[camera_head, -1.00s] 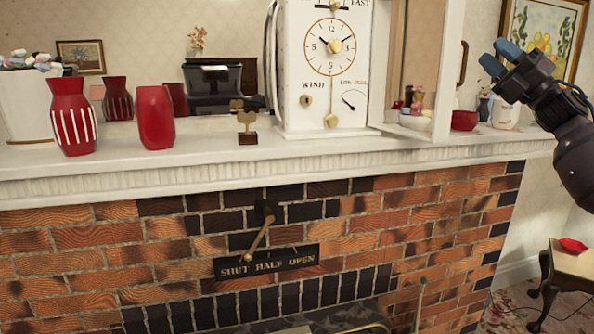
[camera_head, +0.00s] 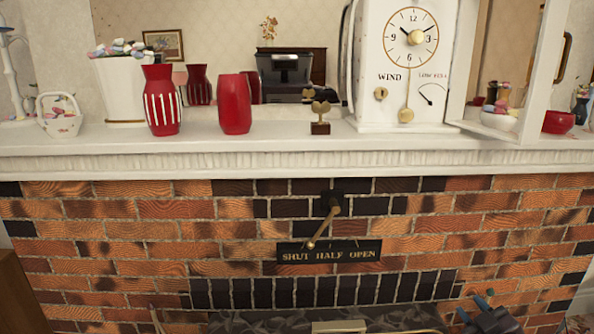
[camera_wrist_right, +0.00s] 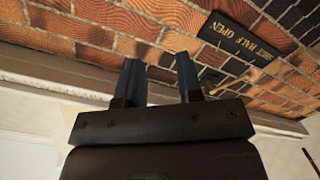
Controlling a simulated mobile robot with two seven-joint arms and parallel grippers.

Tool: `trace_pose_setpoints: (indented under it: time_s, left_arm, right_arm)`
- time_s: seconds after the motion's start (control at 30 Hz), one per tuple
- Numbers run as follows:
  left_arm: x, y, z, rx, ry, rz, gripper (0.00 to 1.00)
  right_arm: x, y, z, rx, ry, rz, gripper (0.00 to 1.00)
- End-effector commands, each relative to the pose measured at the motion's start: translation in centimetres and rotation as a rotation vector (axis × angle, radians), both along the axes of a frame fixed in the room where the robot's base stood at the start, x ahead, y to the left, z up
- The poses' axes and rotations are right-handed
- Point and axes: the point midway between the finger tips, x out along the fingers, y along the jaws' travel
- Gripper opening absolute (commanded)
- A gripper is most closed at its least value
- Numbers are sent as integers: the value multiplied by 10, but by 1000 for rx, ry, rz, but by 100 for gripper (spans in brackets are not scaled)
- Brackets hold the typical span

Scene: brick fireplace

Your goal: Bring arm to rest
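My right gripper (camera_head: 474,307) is low at the bottom right of the head view, in front of the brick fireplace front (camera_head: 440,235). In the right wrist view its two blue-grey fingers (camera_wrist_right: 160,78) stand apart with nothing between them, so it is open and empty. The brick wall and the SHUT HALF OPEN plate (camera_wrist_right: 240,38) show beyond the fingers, apart from them. Most of the right arm is out of the head view. My left gripper is not in view.
The white mantel (camera_head: 290,150) carries red vases (camera_head: 162,100), a small winding key stand (camera_head: 320,118) and a white clock (camera_head: 405,75). A damper lever (camera_head: 325,222) sticks out above the plate, its knob toward SHUT. The firebox edge lies below.

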Motion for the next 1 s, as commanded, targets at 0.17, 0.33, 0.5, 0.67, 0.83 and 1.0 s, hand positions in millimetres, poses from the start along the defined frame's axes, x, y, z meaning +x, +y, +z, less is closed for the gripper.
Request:
trace_pose_setpoints:
  time_s: [0.17,0.33,0.5,0.67,0.83,1.0]
  left_arm:
    - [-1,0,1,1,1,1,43]
    - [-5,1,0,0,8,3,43]
    - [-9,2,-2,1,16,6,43]
    - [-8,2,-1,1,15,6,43]
    - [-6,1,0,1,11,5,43]
    - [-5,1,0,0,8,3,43]
  right_arm:
    - [-74,47,-74,175,182,-27,33]
    - [-146,88,-119,324,300,-57,33]
    - [-212,113,-157,432,408,-121,33]
    - [-256,117,-181,474,483,-180,33]
    - [-274,114,-190,476,515,-201,33]
    - [-275,113,-191,475,516,-202,33]
